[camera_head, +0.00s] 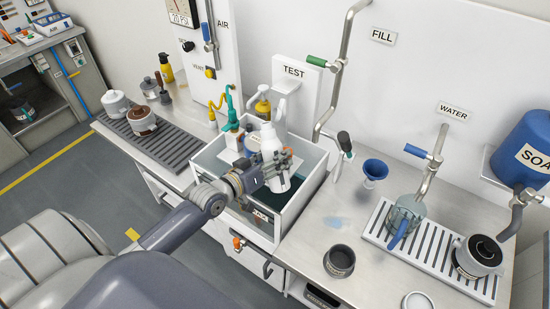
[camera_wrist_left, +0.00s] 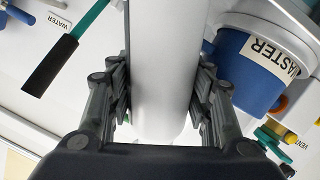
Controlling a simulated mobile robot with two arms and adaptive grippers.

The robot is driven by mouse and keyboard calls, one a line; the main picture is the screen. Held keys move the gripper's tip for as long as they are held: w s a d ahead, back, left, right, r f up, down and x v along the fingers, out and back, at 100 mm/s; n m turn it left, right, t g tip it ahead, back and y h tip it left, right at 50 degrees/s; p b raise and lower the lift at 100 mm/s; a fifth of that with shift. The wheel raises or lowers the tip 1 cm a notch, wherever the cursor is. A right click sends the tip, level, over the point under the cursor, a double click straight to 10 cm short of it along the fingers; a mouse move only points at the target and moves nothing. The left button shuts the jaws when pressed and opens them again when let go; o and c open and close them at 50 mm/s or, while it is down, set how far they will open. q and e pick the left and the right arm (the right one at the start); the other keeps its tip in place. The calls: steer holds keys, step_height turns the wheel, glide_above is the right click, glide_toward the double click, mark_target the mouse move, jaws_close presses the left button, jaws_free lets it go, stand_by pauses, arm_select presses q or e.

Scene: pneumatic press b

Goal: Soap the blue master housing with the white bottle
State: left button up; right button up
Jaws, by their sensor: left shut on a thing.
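The white bottle (camera_head: 269,140) is upright in my left gripper (camera_head: 274,172), above the white tank (camera_head: 292,214) in the head view. In the left wrist view, the white bottle (camera_wrist_left: 160,60) stands between the two fingers of my left gripper (camera_wrist_left: 160,95), which are shut on it. The blue master housing (camera_wrist_left: 248,76) shows just right of the bottle there, with a white MASTER label and a pale top part. A finger hides part of its left side. I cannot make it out clearly in the head view. My right gripper is not in view.
A teal valve handle (camera_wrist_left: 273,142) and a yellow fitting lie near the housing. The TEST block (camera_head: 296,80) and a bent pipe (camera_head: 332,90) stand behind the tank. A blue funnel (camera_head: 374,170) and dark cup (camera_head: 339,261) are to the right. A slatted rack (camera_head: 160,135) is left.

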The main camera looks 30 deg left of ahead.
mark_target(272, 149)
arm_select(q)
steer(key=shift+r+p, duration=0.25)
steer(key=shift+p, duration=0.05)
steer(key=n+g+p, duration=0.1)
steer(key=p, duration=0.1)
steer(key=n+h+p, duration=0.1)
steer(key=p, duration=0.1)
steer(key=shift+s+d+r+n+g, duration=0.2)
steer(key=shift+r+n+g, duration=0.1)
steer(key=shift+r+g, duration=0.1)
steer(key=shift+d+n+g, duration=0.1)
steer(key=shift+n+g, duration=0.2)
steer(key=shift+n, duration=0.3)
steer(key=shift+r+n+g+h, duration=0.35)
steer(key=shift+n+g+h, duration=0.35)
steer(key=shift+n+h, duration=0.4)
steer(key=shift+r+n+g+h, duration=0.4)
steer(key=shift+r+n, duration=0.05)
steer(key=shift+n, duration=0.35)
steer(key=shift+r+n+h+p, duration=0.35)
steer(key=shift+r+n, duration=0.15)
steer(key=shift+r, duration=0.25)
